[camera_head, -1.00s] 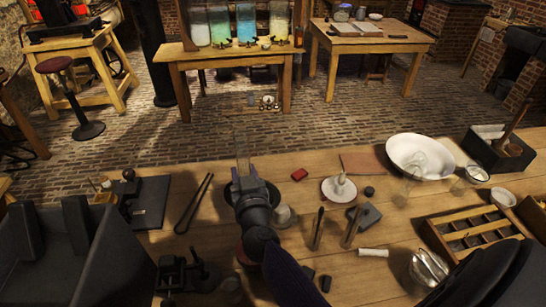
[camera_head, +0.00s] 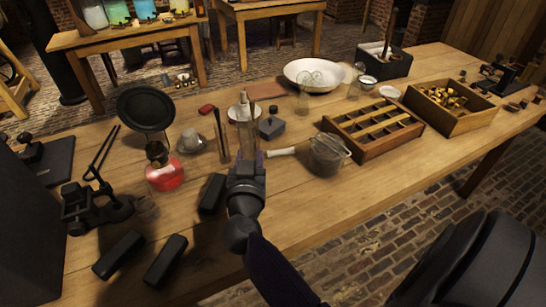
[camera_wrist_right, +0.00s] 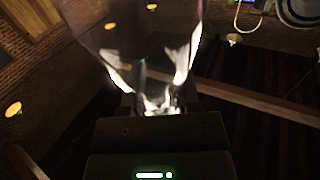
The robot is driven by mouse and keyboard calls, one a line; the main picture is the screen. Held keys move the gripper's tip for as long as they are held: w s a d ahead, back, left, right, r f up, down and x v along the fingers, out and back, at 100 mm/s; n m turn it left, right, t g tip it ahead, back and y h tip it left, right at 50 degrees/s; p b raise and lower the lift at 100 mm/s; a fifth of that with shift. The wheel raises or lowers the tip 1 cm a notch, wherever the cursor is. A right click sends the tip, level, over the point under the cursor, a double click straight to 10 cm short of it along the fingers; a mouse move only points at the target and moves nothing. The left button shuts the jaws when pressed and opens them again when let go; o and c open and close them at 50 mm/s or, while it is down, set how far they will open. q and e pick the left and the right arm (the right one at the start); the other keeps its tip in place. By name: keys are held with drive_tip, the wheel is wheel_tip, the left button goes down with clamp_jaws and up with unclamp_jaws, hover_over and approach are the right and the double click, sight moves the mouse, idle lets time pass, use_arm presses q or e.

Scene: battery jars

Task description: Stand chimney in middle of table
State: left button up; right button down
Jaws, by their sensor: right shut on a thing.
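A clear glass chimney (camera_head: 248,140) rises from my right gripper (camera_head: 246,165), which is shut on its lower part. It looks roughly upright in the head view and overlaps the small white dish behind it. I cannot tell whether it touches the table. In the right wrist view the chimney (camera_wrist_right: 150,55) shows as bright, see-through glass just beyond the jaws (camera_wrist_right: 158,108). The wooden table (camera_head: 225,245) spreads below, with the gripper over its middle stretch. My left gripper is not in view.
A red-based lamp (camera_head: 164,178) and black round disc (camera_head: 145,108) stand left. Black bars (camera_head: 166,260) lie in front.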

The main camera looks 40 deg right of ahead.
drive_tip(key=f+b, duration=0.1)
drive_tip(key=f, duration=0.1)
drive_tip(key=f+b, duration=0.4)
drive_tip(key=f, duration=0.1)
drive_tip(key=shift+w+f, duration=0.1)
drive_tip(key=shift+w, duration=0.15)
wheel_tip(320, 180, down, 2)
drive_tip(key=shift+f+b, duration=0.1)
drive_tip(key=shift+b, duration=0.7)
drive_tip(key=shift+f, duration=0.1)
drive_tip(key=shift+c, duration=1.8)
unclamp_jaws()
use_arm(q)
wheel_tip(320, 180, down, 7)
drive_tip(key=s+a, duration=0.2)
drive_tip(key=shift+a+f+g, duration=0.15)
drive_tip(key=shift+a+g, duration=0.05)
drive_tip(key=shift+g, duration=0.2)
use_arm(e)
drive_tip(key=shift+o, duration=0.2)
